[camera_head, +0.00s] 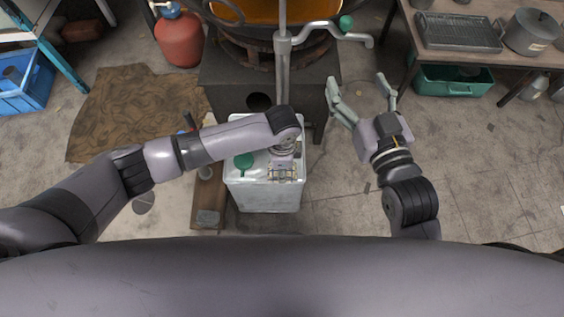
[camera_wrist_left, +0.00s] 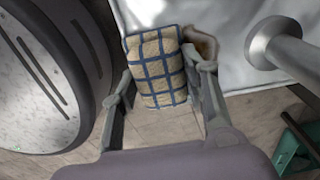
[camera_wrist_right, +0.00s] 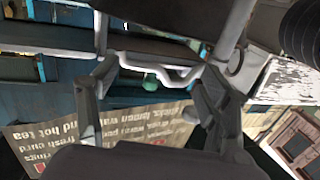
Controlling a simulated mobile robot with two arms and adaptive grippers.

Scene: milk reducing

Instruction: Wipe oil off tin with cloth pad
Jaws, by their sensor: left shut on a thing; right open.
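The pale metal tin (camera_head: 262,196) stands upright on the floor in the head view, with a green cap (camera_head: 243,161) on its top. My left gripper (camera_head: 283,165) is over the tin's top, right of the cap. It is shut on the cloth pad (camera_wrist_left: 158,68), beige with blue checks, held between both fingers in the left wrist view. A brown oil stain (camera_wrist_left: 207,44) shows on the pale surface beside the pad, partly hidden by it. I cannot tell whether the pad touches that surface. My right gripper (camera_head: 358,88) is open and empty, off to the right of the tin.
A metal crank and pipe (camera_head: 284,70) rise behind the tin. A wooden board (camera_head: 208,190) lies left of it. A brown mat (camera_head: 130,110) and red gas cylinder (camera_head: 180,40) are farther left. A table with pots (camera_head: 530,32) stands at the right; the floor at lower right is clear.

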